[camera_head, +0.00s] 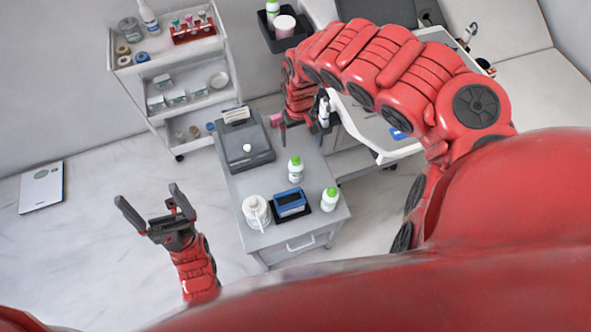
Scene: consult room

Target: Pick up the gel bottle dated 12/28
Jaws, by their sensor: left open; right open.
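Two white bottles with green caps stand upright on a small grey cabinet (240,188). One bottle (295,173) is near the middle of the top, the other bottle (330,203) near its front right corner. Their labels are too small to read, so I cannot tell which bears 12/28. My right gripper (303,130) is open above the back of the cabinet, behind the bottles and apart from them. My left gripper (155,215) is open and empty over the floor, left of the cabinet.
The cabinet also holds a dark grey device (243,150), a white jug-like container (255,212) and a blue box (290,203). A white shelf cart (155,75) stands at the back left. A white-edged desk (375,150) is close on the right. A scale (41,187) lies on the floor.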

